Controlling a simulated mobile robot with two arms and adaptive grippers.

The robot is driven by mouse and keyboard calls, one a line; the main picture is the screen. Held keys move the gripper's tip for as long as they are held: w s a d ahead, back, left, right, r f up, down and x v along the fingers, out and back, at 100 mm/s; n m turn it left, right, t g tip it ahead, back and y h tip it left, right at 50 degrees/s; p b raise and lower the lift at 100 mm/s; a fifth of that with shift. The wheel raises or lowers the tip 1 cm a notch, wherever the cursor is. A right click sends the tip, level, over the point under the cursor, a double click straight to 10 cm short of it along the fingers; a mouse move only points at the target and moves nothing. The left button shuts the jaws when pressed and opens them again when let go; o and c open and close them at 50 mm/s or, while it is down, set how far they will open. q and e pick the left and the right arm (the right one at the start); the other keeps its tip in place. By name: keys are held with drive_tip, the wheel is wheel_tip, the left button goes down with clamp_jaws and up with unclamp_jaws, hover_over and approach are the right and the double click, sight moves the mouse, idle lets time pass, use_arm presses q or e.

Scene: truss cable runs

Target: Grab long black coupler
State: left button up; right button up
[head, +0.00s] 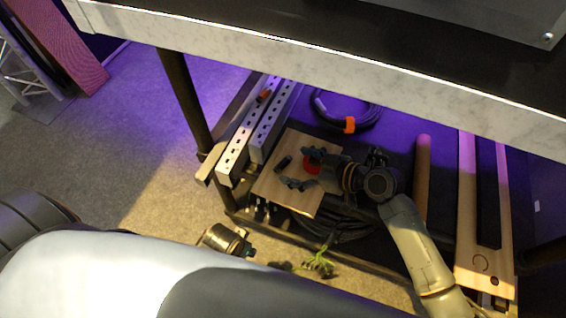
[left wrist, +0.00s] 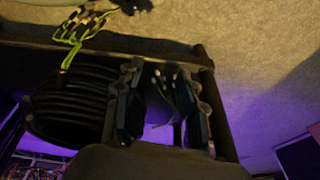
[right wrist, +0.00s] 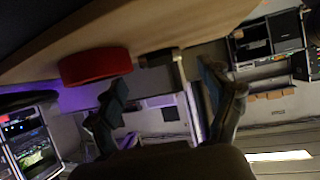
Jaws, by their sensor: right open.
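The long black coupler (head: 283,163) is a short dark cylinder lying on a wooden board (head: 272,187) on the lower shelf. In the right wrist view it appears as a dark cylinder (right wrist: 160,57) against the wood, between the finger lines and ahead of them. My right gripper (head: 304,168) is open, its fingers spread over the board and pointing left at the coupler, apart from it. A red round piece (head: 312,166) lies between the fingers; it also shows in the right wrist view (right wrist: 95,67). My left gripper (left wrist: 160,95) is open, with no coupler between its fingers.
Perforated metal rails (head: 247,135) lie left of the board. A black cable coil with an orange clip (head: 349,124) lies behind it. A brown tube (head: 422,178) lies to the right. Green-yellow wires (head: 319,262) are near the floor. The pale table edge (head: 340,60) overhangs the shelf.

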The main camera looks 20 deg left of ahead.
sight(283, 162)
drive_tip(key=x, duration=0.2)
drive_tip(key=shift+a+f, duration=0.1)
drive_tip(key=shift+a, duration=0.3)
use_arm(q)
drive_tip(key=shift+w+r, duration=0.35)
drive_tip(key=shift+r, duration=0.45)
use_arm(e)
drive_tip(key=shift+w+a+f, duration=0.1)
drive_tip(key=shift+a, duration=0.2)
drive_tip(key=shift+c, duration=0.2)
use_arm(q)
drive_tip(key=shift+s+f, duration=0.25)
use_arm(e)
drive_tip(key=c, duration=1.2)
